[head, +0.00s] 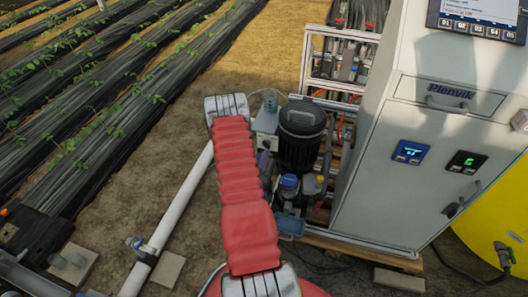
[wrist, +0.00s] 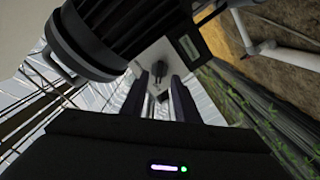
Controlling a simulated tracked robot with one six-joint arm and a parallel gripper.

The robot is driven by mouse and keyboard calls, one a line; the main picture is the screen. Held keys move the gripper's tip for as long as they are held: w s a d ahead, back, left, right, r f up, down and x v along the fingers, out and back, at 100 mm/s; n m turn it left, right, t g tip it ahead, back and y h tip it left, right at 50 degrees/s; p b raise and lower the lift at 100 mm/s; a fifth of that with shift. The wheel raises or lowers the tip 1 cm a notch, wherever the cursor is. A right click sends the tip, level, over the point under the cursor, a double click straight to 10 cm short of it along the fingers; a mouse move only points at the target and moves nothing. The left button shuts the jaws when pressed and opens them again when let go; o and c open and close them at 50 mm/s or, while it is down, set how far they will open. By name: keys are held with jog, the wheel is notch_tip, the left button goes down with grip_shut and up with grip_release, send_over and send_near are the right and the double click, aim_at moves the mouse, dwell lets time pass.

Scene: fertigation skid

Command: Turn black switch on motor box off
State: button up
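The motor box (wrist: 150,52) is a pale grey box beside the dark ribbed motor (wrist: 105,30) in the wrist view. The black switch (wrist: 159,70) stands out from its face. My gripper (wrist: 157,88) is open, with its two dark fingers apart and pointing at the box. The switch appears in the gap between the fingertips; I cannot tell whether they touch it or how far away it is. In the head view the motor box (head: 266,122) sits left of the black motor (head: 301,135).
A large grey cabinet (head: 390,190) with displays stands right of the motor, and a yellow tank (head: 495,225) is at the far right. A white pipe (head: 175,210) runs along the ground on the left. Pump fittings with a blue cap (head: 289,182) sit below the motor.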

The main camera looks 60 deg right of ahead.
aim_at(266, 147)
jog(key=shift+w+d, duration=0.15)
jog(key=shift+d, duration=0.8)
jog(key=shift+w+d, duration=0.15)
jog(key=shift+d, duration=0.8)
grip_shut()
jog(key=shift+a, duration=0.2)
jog(key=shift+d, duration=0.15)
